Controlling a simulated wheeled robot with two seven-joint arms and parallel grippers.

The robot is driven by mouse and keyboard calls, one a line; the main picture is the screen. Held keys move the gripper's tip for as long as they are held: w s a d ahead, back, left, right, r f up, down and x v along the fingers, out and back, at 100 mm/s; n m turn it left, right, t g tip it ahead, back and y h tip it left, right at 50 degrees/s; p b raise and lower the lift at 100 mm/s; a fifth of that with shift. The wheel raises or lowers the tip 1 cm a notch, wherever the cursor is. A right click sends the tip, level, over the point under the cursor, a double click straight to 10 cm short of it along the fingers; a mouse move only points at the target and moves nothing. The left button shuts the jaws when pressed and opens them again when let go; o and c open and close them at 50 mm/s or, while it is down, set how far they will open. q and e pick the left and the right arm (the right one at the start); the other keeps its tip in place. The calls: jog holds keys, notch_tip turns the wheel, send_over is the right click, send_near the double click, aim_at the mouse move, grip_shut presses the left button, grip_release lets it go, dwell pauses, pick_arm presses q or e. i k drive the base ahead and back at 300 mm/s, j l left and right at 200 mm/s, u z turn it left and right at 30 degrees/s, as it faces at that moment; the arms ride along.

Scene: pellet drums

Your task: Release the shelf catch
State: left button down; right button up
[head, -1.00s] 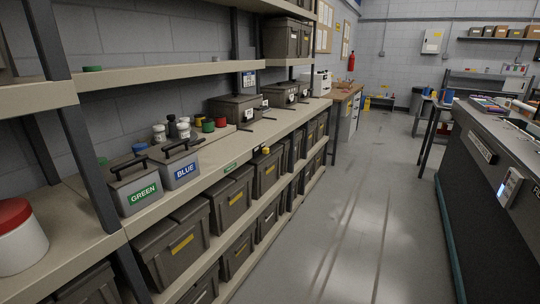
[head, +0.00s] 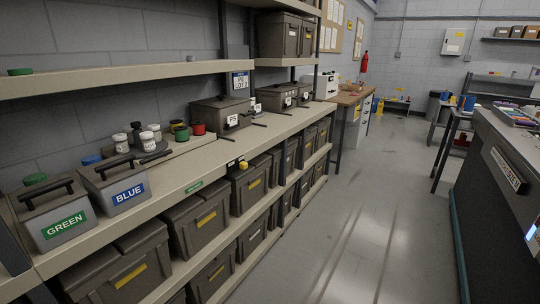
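A long beige shelf (head: 215,165) runs along the left wall. On its front edge is a small yellow knob (head: 243,165) beside a dark fitting, which may be the catch; it is too small to tell its state. A small green label (head: 194,187) is on the same edge to its left. Grey lidded bins marked GREEN (head: 62,226) and BLUE (head: 128,194) stand on the shelf at the near left. Neither of my grippers is in view.
Dark lidded crates (head: 199,219) with yellow labels fill the levels below. Several small jars (head: 149,141) and grey boxes (head: 220,115) stand on the shelf. A counter (head: 500,180) stands at the right. The aisle floor (head: 345,220) between is clear.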

aim_at(243, 164)
jog(key=i+l, duration=0.7)
jog(key=l, duration=0.25)
jog(key=i+l+u, duration=0.1)
jog(key=i+l, duration=0.55)
jog(key=l, duration=0.3)
jog(key=i+l, duration=0.35)
jog(key=l, duration=0.15)
